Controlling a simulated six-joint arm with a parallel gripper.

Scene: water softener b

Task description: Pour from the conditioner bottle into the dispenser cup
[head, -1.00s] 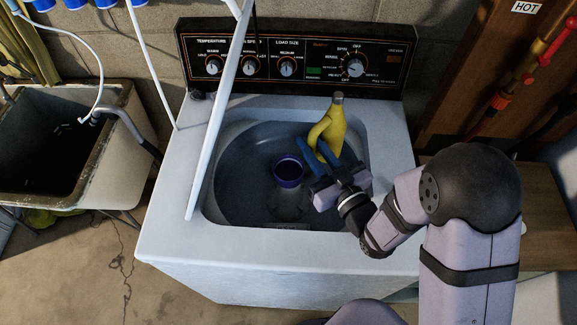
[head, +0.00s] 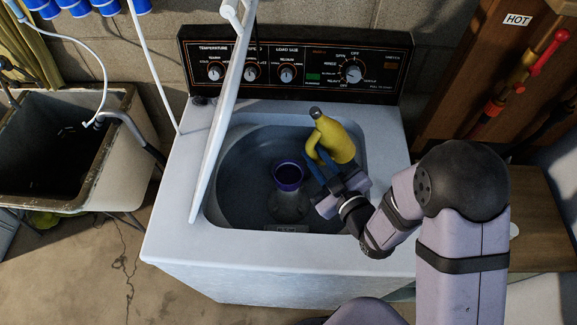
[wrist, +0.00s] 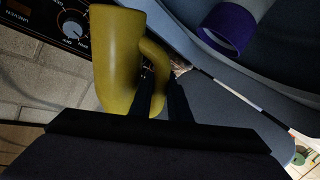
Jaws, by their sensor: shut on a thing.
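The yellow conditioner bottle (head: 337,143) has a grey cap and a side handle. It is held over the right side of the open washer tub, tilted with its cap toward the upper left. My gripper (head: 322,168) is shut on the bottle's handle; the wrist view also shows the bottle (wrist: 118,62) and its handle between the dark fingers (wrist: 170,95). The purple-rimmed dispenser cup (head: 289,174) sits at the tub's centre, left of and below the bottle, apart from it. The cup also shows at the top right of the wrist view (wrist: 229,28). No liquid is visible.
The white washer (head: 215,246) has its lid (head: 215,125) raised at the left. The control panel (head: 300,66) stands behind the tub. A utility sink (head: 105,165) is at the left, and a wooden surface (head: 548,225) at the right.

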